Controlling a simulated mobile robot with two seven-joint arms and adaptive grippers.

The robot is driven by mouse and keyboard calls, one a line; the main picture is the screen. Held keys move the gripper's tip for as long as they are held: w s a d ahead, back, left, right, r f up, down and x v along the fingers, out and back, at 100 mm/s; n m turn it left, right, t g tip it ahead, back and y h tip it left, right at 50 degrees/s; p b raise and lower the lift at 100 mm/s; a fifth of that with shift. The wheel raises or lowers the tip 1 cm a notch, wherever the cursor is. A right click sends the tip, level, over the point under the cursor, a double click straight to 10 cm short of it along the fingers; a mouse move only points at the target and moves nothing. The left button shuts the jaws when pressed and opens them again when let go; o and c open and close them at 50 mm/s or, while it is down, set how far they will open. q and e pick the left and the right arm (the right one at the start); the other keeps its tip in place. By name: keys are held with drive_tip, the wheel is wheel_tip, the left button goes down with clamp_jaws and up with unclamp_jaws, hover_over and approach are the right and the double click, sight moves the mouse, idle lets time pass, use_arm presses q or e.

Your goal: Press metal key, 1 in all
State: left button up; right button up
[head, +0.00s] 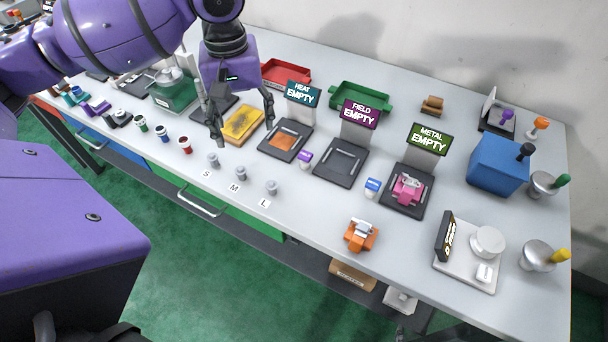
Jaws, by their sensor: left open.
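The METAL stand has a green-edged sign reading "METAL EMPTY" (429,138) over a black pad (399,206). A pink part with a grey top (407,190) sits on that pad. My right gripper is not in view.
The HEAT stand (303,94) and FIELD stand (361,114) stand between my left gripper and the METAL stand. An orange part (361,235), blue box (497,165) and scale (466,268) lie nearby. The front edge has some free room.

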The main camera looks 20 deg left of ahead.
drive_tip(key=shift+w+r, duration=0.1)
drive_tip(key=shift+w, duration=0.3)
